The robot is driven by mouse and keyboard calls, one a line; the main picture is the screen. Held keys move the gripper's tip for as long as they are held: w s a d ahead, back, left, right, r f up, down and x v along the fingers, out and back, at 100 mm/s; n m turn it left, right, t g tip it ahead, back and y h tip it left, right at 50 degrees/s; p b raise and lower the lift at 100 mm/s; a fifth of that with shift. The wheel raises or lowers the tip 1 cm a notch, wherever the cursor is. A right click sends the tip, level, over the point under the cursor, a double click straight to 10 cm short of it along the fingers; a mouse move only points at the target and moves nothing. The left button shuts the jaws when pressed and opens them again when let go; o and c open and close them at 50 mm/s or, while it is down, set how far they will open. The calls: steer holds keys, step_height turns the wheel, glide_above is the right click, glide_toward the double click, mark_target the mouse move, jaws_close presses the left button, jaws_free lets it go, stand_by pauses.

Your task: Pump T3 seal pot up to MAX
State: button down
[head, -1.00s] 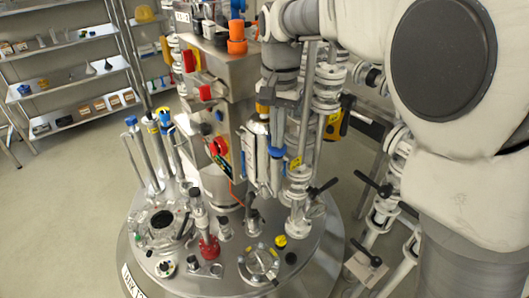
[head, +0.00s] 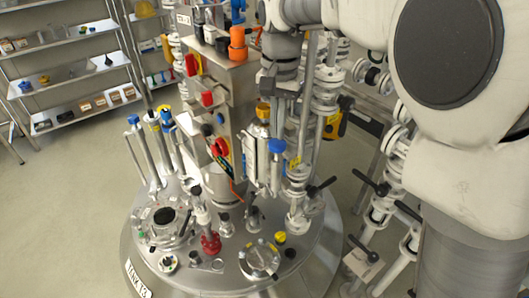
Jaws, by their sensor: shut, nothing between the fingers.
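The seal pot (head: 262,160) looks to be the slim upright metal cylinder with a yellow cap (head: 263,111), beside the column on the tank lid. Its level and markings are too small to read. A blue knob (head: 277,146), perhaps the pump handle, stands just to its right on a thin upright. My gripper (head: 281,92) points down from the wrist, just above and right of the yellow cap. It is shut and empty. Its fingertips are small and partly lost against the pipes behind, so I cannot tell whether they touch anything.
The round tank lid (head: 235,285), labelled TANK T3, carries a red fitting (head: 211,243), a bolted port (head: 259,260) and several blue-topped uprights at the left. Flanged pipes and black-handled valves (head: 370,184) crowd the right. Shelves (head: 70,85) stand back left; floor there is clear.

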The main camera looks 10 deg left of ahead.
mark_target(277, 143)
steer(key=shift+f+b, duration=1.2)
steer(key=shift+f, duration=0.7)
steer(key=shift+r, duration=0.15)
step_height(277, 143, up, 4)
steer(key=p, duration=0.3)
steer(key=shift+f+p, duration=0.2)
steer(key=shift+p, duration=0.1)
steer(key=shift+f, duration=0.2)
